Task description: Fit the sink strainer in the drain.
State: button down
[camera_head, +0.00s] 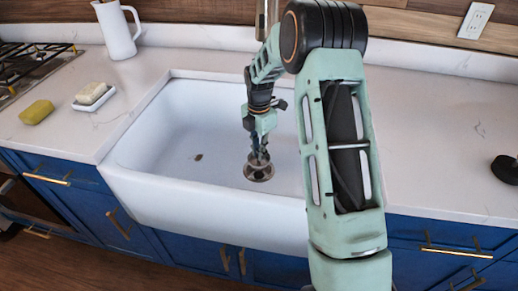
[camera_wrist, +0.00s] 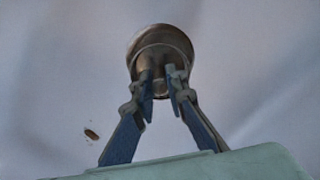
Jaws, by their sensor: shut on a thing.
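The white sink (camera_head: 185,150) has a round metal drain (camera_head: 258,177) in its floor, right of the middle. My gripper (camera_head: 259,159) reaches down into the sink, directly over the drain. In the wrist view my gripper (camera_wrist: 160,78) has its two blue fingers shut on the metal sink strainer (camera_wrist: 161,62). The drain's round rim (camera_wrist: 158,31) shows just behind and around the strainer. The fingers hide part of the strainer, and I cannot tell whether it is seated or slightly above the drain.
A small brown scrap (camera_head: 198,157) lies on the sink floor, left of the drain. On the counter at left are a yellow sponge (camera_head: 36,112), a soap dish (camera_head: 94,104) and a white pitcher (camera_head: 116,30). A black object (camera_head: 505,169) sits at far right.

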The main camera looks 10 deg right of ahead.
aim_at(259, 162)
jog(key=shift+f+b, duration=1.45)
jog(key=shift+f, duration=1.55)
jog(key=c, duration=1.8)
grip_release()
jog(key=shift+c, duration=0.2)
